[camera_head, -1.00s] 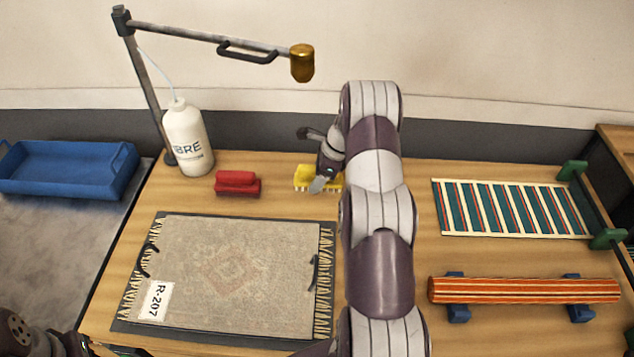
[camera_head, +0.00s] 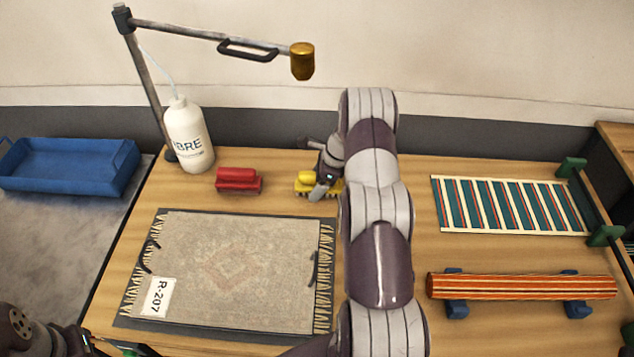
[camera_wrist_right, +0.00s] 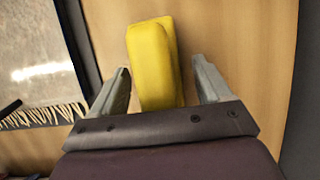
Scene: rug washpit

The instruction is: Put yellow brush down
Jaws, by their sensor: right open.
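The yellow brush (camera_head: 305,180) rests on the wooden table, just right of the red brush (camera_head: 238,180). My right gripper (camera_head: 322,190) is at the yellow brush and partly hides it in the head view. In the right wrist view the yellow brush (camera_wrist_right: 152,65) lies between the open fingers of my right gripper (camera_wrist_right: 160,88), with a gap visible on each side. My left arm shows at the lower left corner of the head view; its fingertips are not clearly seen.
A grey rug (camera_head: 230,275) tagged R-207 lies on a dark mat in front. A white bottle (camera_head: 188,135) stands under a lamp-like arm (camera_head: 200,35). A blue tray (camera_head: 70,170) is at left.

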